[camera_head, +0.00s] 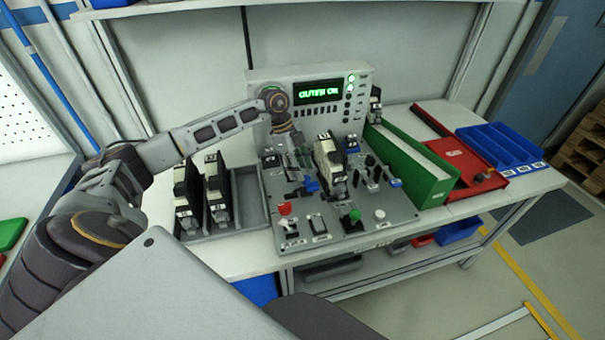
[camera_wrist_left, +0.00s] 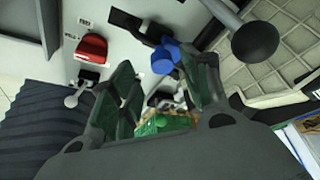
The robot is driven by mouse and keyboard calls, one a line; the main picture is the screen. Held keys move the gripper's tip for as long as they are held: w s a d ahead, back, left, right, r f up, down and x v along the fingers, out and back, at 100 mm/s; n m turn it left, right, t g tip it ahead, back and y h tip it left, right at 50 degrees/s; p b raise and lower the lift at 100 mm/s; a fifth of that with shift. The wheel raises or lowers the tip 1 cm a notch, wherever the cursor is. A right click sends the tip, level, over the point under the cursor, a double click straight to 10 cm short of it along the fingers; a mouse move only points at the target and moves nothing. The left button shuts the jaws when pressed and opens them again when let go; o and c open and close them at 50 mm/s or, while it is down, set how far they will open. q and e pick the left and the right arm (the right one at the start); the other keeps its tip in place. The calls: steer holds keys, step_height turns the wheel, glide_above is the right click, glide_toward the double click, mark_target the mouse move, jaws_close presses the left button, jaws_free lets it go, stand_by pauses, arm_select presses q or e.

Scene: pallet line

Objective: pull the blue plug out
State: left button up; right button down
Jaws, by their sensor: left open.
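The blue plug (camera_head: 311,184) sits on the grey panel (camera_head: 335,238), left of a black-and-white module. In the left wrist view the blue plug (camera_wrist_left: 163,60) shows ahead, between the two fingers and close to the right one. My left gripper (camera_head: 299,158) is over the panel just behind the plug, pointing down. In the wrist view the left gripper (camera_wrist_left: 164,75) has its green-padded fingers apart with nothing held. Whether a finger touches the plug I cannot tell. My right gripper is not in view.
A black-and-white module (camera_head: 329,158) rises beside the gripper. A display box (camera_head: 318,92) stands behind. A tray with modules (camera_head: 249,198) is left, a green bin (camera_head: 415,170) right.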

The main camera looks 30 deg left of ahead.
arm_select(q)
steer(key=v, duration=0.9)
steer(key=shift+s+f, duration=0.1)
steer(key=shift+f, duration=0.05)
stand_by(0.8)
